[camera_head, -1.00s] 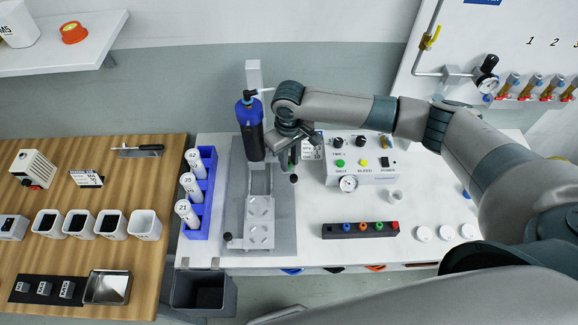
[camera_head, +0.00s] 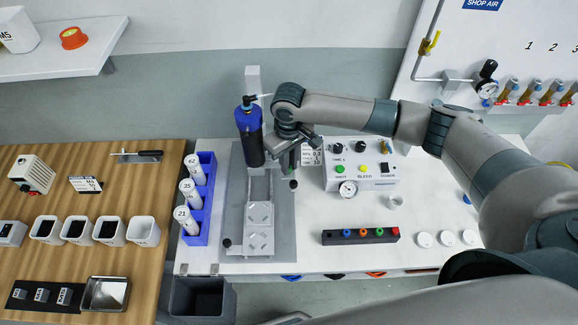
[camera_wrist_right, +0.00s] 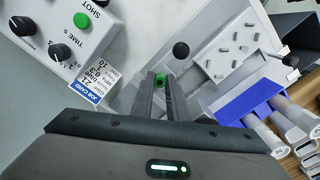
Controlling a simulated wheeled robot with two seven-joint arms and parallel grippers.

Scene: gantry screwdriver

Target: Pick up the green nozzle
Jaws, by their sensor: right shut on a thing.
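In the head view my right gripper (camera_head: 290,162) hangs over the right side of the grey fixture plate, just right of the blue syringe barrel (camera_head: 249,135). My left gripper is not in view.
A dark rack (camera_head: 334,238) with several coloured spots lies on the white bench. The dispenser box (camera_head: 340,183) stands right of my right gripper. A black ball knob (camera_head: 293,184) is close below it. A blue rack (camera_head: 205,222) of white bottles stands left.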

